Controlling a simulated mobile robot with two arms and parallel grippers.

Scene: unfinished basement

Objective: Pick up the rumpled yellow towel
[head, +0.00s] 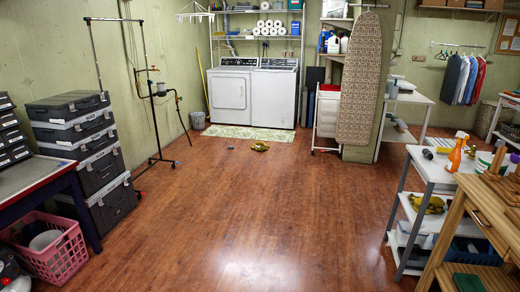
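A small rumpled yellow-olive cloth (260,146) lies on the wooden floor, just in front of the pale patterned mat by the washing machines. A second rumpled yellow cloth (428,203) lies on the middle shelf of the grey side table at the right. Both look like a crumpled towel, and I cannot tell from here which one is the task's towel. Neither of my grippers shows in the head view.
Open wooden floor (250,215) fills the middle. Stacked black cases (107,185) and a pink basket (63,262) stand left. A wooden workbench (455,240) and the grey table (433,168) with an orange spray bottle (456,155) stand right. A small dark object (230,147) lies near the floor cloth.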

